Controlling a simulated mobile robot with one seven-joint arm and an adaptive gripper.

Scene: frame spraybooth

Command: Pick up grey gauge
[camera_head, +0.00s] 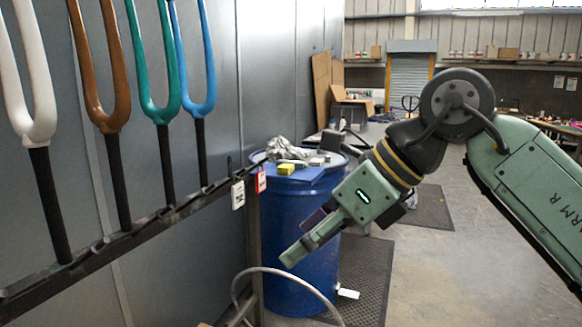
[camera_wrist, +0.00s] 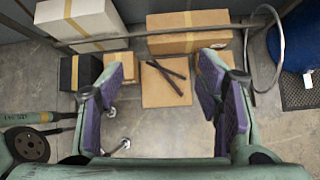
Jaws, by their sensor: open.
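My gripper (camera_head: 300,245) hangs in front of the blue drum in the head view, pointing down and left. In the wrist view my gripper (camera_wrist: 166,75) has its purple-padded fingers spread wide with nothing between them. On the drum top lie small grey blocks (camera_head: 318,160), a yellow block (camera_head: 286,169) and a crumpled grey cloth (camera_head: 284,150). A dark grey boxy item (camera_head: 332,140) stands at the drum's back right. I cannot tell which grey item is the gauge. My gripper is below the drum top and apart from these items.
The blue drum (camera_head: 290,225) stands beside the metal booth wall. A dark rail (camera_head: 120,238) with several coloured forks runs along the left. In the wrist view, cardboard boxes (camera_wrist: 190,42) and a white box (camera_wrist: 78,18) are on the floor below. A curved hose (camera_head: 290,272) rises near the drum.

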